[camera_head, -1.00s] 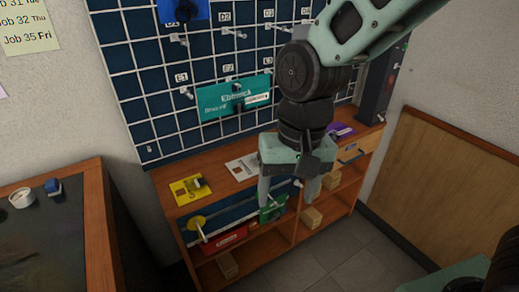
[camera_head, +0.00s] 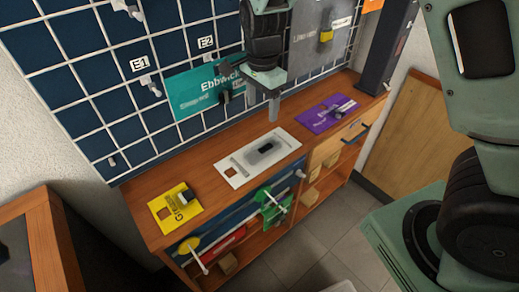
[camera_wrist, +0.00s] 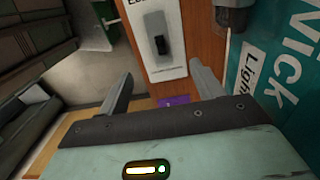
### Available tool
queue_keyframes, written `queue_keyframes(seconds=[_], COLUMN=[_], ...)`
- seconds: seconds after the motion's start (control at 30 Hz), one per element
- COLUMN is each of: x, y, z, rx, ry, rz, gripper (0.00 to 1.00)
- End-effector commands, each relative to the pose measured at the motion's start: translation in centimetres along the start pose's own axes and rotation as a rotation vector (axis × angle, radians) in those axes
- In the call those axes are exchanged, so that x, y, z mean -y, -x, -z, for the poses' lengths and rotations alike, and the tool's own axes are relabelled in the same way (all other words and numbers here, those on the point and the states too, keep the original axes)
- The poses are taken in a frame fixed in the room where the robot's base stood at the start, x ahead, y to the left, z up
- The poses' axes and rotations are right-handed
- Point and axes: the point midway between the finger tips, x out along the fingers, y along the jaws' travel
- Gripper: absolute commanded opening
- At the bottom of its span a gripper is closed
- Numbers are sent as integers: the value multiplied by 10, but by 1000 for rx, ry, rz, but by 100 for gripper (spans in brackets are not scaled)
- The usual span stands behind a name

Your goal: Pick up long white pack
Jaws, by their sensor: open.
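A white card (camera_head: 235,172) lies flat on the wooden bench top. On it is a pale oblong (camera_head: 262,150) with a small black part, perhaps the long white pack; I cannot tell how thick it is. In the wrist view the white card (camera_wrist: 169,72) shows at top centre, with the black part (camera_wrist: 162,44) on it. My gripper (camera_head: 262,110) is open and empty, fingers pointing down, above and behind the card, close to the wall grid. In the wrist view my gripper (camera_wrist: 158,76) has its two fingers apart below the card.
A yellow card (camera_head: 168,212) and a purple card (camera_head: 318,118) lie on the bench (camera_head: 215,195) either side. A dark upright box (camera_head: 388,45) stands at the right end.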

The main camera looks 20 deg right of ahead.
Motion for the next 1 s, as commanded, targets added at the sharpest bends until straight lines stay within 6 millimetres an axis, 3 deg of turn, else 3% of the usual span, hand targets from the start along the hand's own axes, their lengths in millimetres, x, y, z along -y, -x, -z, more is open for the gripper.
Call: queue_keyframes(seconds=[0.33, 0.67, 1.0], x=[-2, -1, -1], y=[-73, -100, -148], z=[0, 0, 0], rx=[0, 1, 1], ry=[0, 2, 1], rz=[-5, -2, -2], gripper=[66, 66, 66])
